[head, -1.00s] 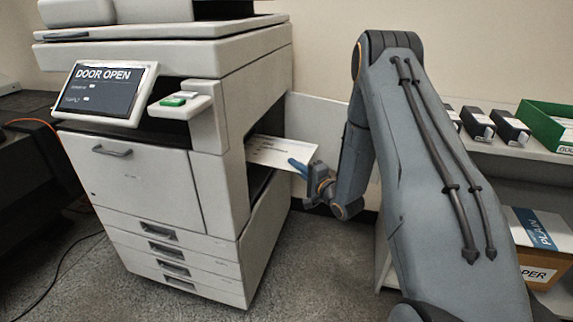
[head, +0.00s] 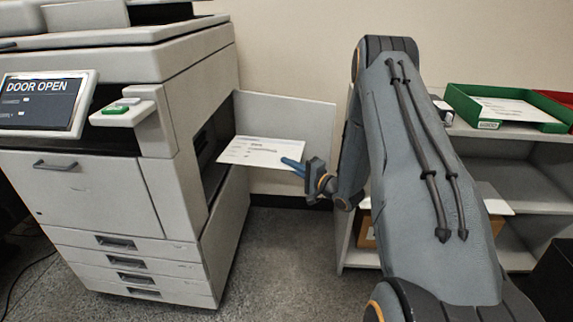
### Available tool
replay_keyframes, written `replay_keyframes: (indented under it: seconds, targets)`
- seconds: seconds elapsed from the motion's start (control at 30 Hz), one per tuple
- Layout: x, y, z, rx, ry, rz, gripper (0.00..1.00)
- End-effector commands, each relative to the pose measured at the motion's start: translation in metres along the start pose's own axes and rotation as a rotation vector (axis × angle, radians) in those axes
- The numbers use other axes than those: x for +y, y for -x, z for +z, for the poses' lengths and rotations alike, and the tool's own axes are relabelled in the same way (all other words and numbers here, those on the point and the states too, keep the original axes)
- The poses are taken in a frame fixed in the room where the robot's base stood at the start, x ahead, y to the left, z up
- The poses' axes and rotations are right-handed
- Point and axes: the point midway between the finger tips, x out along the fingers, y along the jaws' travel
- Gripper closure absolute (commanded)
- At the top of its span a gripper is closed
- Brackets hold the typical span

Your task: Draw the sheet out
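The white printed sheet (head: 259,151) is held out level beside the copier's open side. Its left end is close to the dark opening (head: 206,165); I cannot tell whether its far left edge is fully clear of it. My gripper (head: 293,166), with blue fingertips, is shut on the sheet's right edge. The copier (head: 95,190) stands at the left with its side door (head: 292,130) swung open behind the sheet. Its screen (head: 42,101) reads "DOOR OPEN".
A shelf unit (head: 522,156) stands at the right. A green tray (head: 510,107) holding paper is on top, with a red tray (head: 557,97) beside it. A green button (head: 118,109) sits on the copier's front ledge. The floor between copier and shelves is clear.

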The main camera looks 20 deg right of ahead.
Motion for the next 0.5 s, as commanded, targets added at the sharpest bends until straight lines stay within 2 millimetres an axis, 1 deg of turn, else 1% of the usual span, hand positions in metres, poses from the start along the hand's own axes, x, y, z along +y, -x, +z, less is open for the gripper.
replay_keyframes:
  seconds: [0.27,0.5]
  targets:
    - [0.0,0.0,0.001,-0.001,0.0,0.0,1.0]
    - [0.0,0.014,-0.009,0.002,-0.001,0.0,1.0]
